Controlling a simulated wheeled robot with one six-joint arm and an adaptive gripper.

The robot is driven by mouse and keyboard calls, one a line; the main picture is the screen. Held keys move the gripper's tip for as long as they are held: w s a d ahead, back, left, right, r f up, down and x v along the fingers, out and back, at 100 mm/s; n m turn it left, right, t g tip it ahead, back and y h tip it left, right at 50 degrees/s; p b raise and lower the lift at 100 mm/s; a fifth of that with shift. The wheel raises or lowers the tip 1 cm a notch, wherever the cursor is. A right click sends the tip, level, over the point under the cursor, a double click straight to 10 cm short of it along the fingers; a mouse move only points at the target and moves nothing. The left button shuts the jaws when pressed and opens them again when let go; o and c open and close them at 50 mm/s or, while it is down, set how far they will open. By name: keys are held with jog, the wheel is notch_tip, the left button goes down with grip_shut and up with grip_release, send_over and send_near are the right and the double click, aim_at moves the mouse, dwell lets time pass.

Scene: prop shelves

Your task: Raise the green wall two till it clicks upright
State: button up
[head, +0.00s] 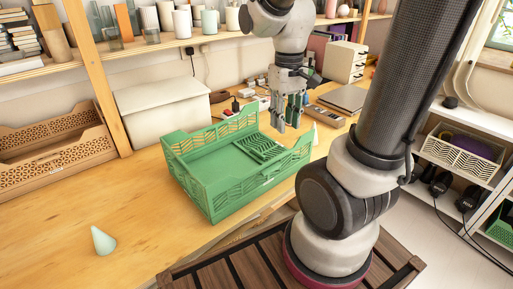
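A green folding crate (215,208) sits on the wooden table. Its near long side, left end and far long side appear to stand upright. A slotted green panel (262,147) lies low inside at the right end, seemingly a folded-down wall. No label shows which wall is number two. My gripper (289,125) points down above the crate's far right part, near the slotted panel. Its fingers look spread apart, with nothing seen between them. Whether a fingertip touches the crate cannot be told.
A pale green cone (103,240) stands at the table's front left. A white box (172,103) and brown crates (55,150) stand behind. A laptop-like grey slab (343,98) and small items lie beyond the crate. A wooden shelf post (95,75) rises at the left.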

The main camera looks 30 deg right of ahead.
jog(key=w+f+n+g, duration=0.1)
jog(key=w+f+g, duration=0.1)
jog(key=w+f, duration=0.85)
jog(key=t, duration=0.2)
send_over(258, 152)
jog(key=shift+f+n, duration=0.4)
jog(key=shift+f, duration=0.65)
notch_tip(258, 152, down, 7)
jog(key=shift+f, duration=0.15)
jog(key=shift+c, duration=0.4)
grip_shut()
